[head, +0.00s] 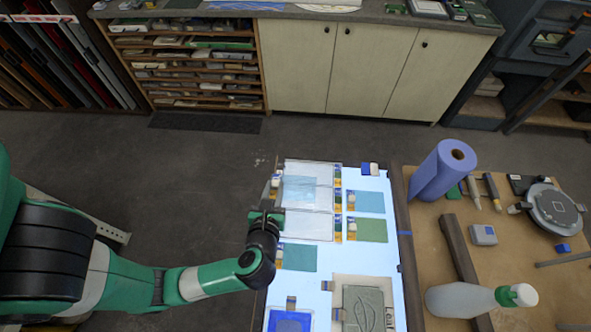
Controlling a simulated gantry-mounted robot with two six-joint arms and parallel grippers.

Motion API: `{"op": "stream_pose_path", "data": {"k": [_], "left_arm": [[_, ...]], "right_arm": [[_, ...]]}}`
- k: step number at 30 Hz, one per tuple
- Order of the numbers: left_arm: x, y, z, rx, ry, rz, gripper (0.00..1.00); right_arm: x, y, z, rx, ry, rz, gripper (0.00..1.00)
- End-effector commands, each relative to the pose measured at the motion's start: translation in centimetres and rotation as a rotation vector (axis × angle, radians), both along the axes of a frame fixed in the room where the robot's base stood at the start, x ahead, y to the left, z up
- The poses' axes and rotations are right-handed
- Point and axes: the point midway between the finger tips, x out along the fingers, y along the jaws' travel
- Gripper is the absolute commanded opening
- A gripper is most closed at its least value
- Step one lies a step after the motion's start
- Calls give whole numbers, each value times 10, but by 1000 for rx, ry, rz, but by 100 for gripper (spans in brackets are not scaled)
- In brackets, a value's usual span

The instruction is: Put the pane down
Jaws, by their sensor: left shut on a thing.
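My left gripper (273,194) reaches in over the left edge of the light table (387,266). It is shut on a pale blue glass pane (300,189), which lies over the white-framed area (309,222) at the upper left of the table. I cannot tell whether the pane touches the surface. A blue pane (370,202) and a green pane (371,231) lie to the right, and a teal pane (299,258) lies nearer the front. My right gripper is not in view.
A grey patterned slab (364,307) and a dark blue piece (289,321) lie at the table's front. The floor behind the table is clear.

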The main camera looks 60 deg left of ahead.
Motion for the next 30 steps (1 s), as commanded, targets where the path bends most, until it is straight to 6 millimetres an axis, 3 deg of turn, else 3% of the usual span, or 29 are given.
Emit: {"op": "stream_pose_path", "data": {"k": [8,13,17,23,30], "left_arm": [[48,59,-35,0,-2,12,0],[71,83,-74,0,2,7,0],[80,93,-88,1,0,4,0],[84,96,-93,1,0,3,0],[86,98,-127,0,1,2,0]], "right_arm": [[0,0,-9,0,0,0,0],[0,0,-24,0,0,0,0],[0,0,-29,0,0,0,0],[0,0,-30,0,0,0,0],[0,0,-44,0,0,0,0]]}}
